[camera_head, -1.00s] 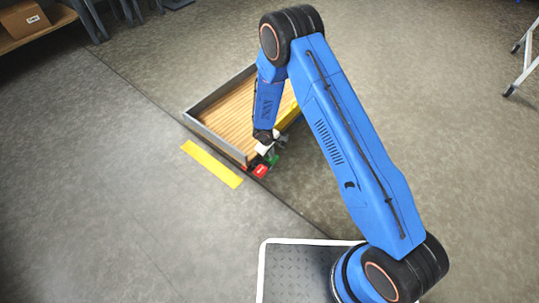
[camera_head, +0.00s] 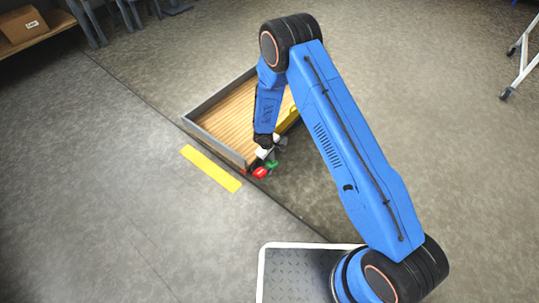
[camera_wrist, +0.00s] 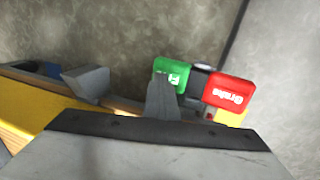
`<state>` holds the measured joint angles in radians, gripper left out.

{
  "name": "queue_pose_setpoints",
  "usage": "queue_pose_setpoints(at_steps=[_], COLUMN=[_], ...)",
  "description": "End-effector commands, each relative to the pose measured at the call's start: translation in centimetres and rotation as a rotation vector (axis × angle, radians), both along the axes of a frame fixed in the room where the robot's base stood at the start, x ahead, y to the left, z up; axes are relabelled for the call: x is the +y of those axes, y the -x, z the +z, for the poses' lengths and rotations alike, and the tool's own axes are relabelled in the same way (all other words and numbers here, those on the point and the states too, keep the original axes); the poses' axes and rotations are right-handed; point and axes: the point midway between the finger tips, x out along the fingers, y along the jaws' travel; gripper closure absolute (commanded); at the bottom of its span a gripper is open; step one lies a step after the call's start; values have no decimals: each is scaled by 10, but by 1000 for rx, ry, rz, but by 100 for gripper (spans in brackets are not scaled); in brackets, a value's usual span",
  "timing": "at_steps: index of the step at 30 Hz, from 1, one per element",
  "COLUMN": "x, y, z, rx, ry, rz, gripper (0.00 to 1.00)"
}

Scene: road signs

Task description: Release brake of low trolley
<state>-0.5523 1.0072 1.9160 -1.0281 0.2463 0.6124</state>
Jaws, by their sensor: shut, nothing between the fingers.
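The low trolley (camera_head: 213,104) has a wooden deck and grey side walls and stands on the floor. At its near corner are a red pedal (camera_head: 260,173) and a green pedal (camera_head: 271,164). In the wrist view the red pedal (camera_wrist: 230,90) reads "Brake"; the green pedal (camera_wrist: 171,71) has white lettering, partly covered. My gripper (camera_head: 272,157) is shut and empty, pointing down at this corner. In the wrist view its grey fingertips (camera_wrist: 163,88) overlap the lower part of the green pedal; whether they press on it I cannot tell.
A yellow floor strip (camera_head: 211,168) lies left of the trolley. A shelf with a cardboard box (camera_head: 23,23) is at the upper left. A wheeled metal frame (camera_head: 523,62) stands at the upper right. The floor around the trolley is mostly open.

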Motion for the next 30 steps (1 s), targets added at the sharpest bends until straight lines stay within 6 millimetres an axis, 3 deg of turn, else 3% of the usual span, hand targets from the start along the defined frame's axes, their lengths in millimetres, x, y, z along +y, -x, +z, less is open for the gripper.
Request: queue_pose_setpoints(at_steps=[7, 21, 30], x=[-8, -23, -28], y=[0, -13, -18], z=[23, 107, 134], rx=[-1, -5, -2], ry=[-1, -2, 0], rz=[-4, -5, -4], gripper=[100, 100, 100])
